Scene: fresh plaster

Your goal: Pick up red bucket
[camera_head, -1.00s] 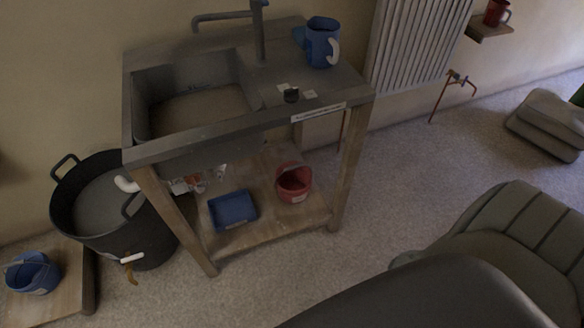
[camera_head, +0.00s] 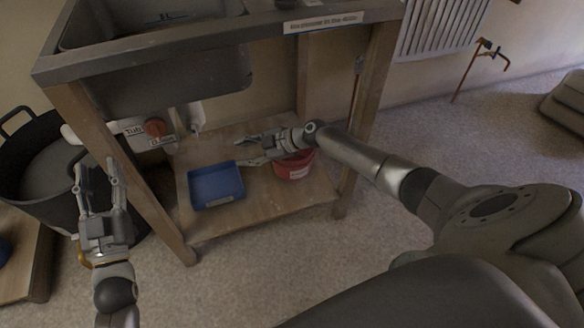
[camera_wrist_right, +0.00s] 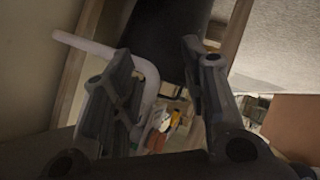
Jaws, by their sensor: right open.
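The red bucket (camera_head: 294,166) stands on the lower wooden shelf under the sink, toward its right side. My right arm crosses in front of it and the wrist hides its upper part. My right gripper (camera_head: 243,153) is open and empty, pointing left past the bucket, above the shelf. In the right wrist view its fingers (camera_wrist_right: 158,70) are apart with nothing held, and I cannot make out the bucket there. My left gripper (camera_head: 98,180) is open and empty, pointing up, in front of the black tub and left of the front left table leg.
A blue tray (camera_head: 216,186) lies on the shelf, left of the bucket. The table's front legs (camera_head: 360,110) flank the shelf. A black tub (camera_head: 22,150) stands at left. A white pipe (camera_wrist_right: 100,50) shows in the wrist view. The floor in front is clear.

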